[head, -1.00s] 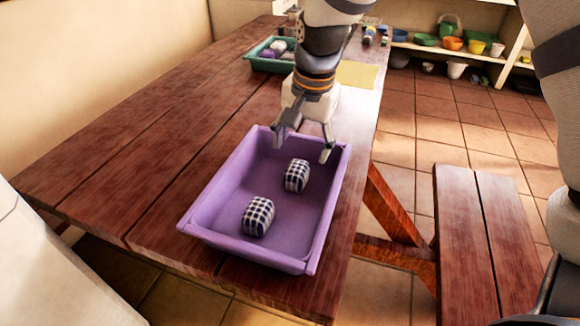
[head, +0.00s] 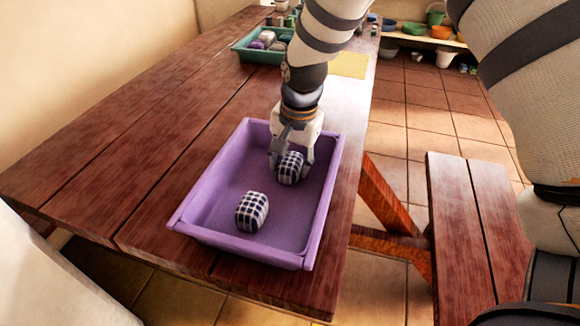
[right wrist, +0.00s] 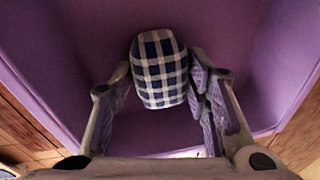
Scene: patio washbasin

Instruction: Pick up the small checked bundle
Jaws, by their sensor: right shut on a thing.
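Two small checked bundles, dark blue and white, are in a purple tray (head: 205,205) on the table. The farther bundle (head: 290,168) is between the fingers of my right gripper (head: 291,164), which is shut on it inside the tray. In the right wrist view the same bundle (right wrist: 160,68) shows between the two fingers (right wrist: 165,85), with the purple tray floor behind it. The nearer bundle (head: 252,212) lies apart, toward the tray's near side. My left gripper is not in view.
The tray stands on a wooden plank table (head: 120,150) near its right edge. A green tray (head: 260,54) with several bundles and a yellow cloth (head: 348,64) are farther back. A wooden bench (head: 465,220) stands to the right.

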